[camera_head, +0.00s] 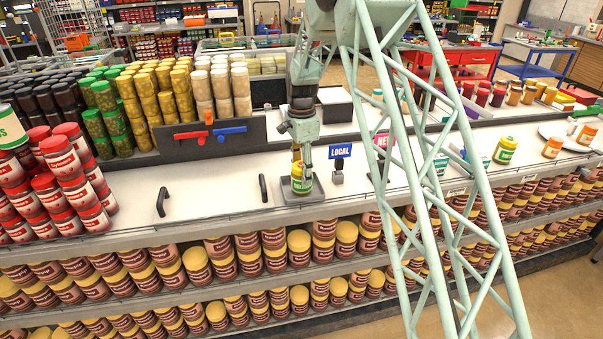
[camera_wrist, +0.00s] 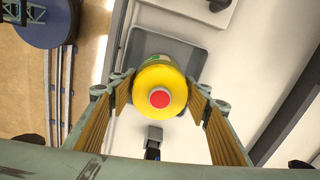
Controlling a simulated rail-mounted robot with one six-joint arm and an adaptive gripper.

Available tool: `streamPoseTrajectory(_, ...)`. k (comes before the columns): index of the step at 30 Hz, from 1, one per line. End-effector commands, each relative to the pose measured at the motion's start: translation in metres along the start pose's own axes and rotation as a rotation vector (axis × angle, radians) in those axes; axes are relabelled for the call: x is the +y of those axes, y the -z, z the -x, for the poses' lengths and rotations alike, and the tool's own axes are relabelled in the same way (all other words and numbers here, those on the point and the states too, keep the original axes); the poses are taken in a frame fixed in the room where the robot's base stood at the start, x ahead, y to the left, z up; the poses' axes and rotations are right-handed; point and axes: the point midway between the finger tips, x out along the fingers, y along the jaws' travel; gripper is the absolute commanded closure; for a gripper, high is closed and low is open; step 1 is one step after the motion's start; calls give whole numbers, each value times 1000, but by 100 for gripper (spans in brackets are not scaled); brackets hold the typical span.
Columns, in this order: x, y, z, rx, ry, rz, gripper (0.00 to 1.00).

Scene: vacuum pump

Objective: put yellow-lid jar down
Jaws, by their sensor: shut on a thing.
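The yellow-lid jar (camera_head: 301,183) is upright at the small grey tray (camera_head: 287,192) on the white counter. In the wrist view the jar's yellow lid (camera_wrist: 151,80) with a red centre fills the space between my fingers. My gripper (camera_head: 299,166) points down over the jar and is shut on it. The wrist view also shows my gripper's two fingers (camera_wrist: 160,95) on either side of the lid. The grey tray (camera_wrist: 190,50) shows around and behind the jar. I cannot tell whether the jar's base touches the tray.
A "LOCAL" sign (camera_head: 340,154) stands just right of the tray. Black handles (camera_head: 263,188) are on the counter to the left. Red-lid jars (camera_head: 75,180) are stacked at the far left. The counter left of the tray is mostly clear.

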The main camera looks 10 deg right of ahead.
Motion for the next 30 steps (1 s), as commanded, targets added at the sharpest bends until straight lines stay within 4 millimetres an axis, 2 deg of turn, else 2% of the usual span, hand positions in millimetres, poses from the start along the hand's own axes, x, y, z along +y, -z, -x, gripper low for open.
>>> streamPoseTrajectory(14,-1,0,-3,0,2,0,73)
streamPoseTrajectory(15,0,0,-3,0,1,0,54)
streamPoseTrajectory(19,0,0,-3,0,1,0,42)
streamPoseTrajectory(30,0,0,-2,0,1,0,42)
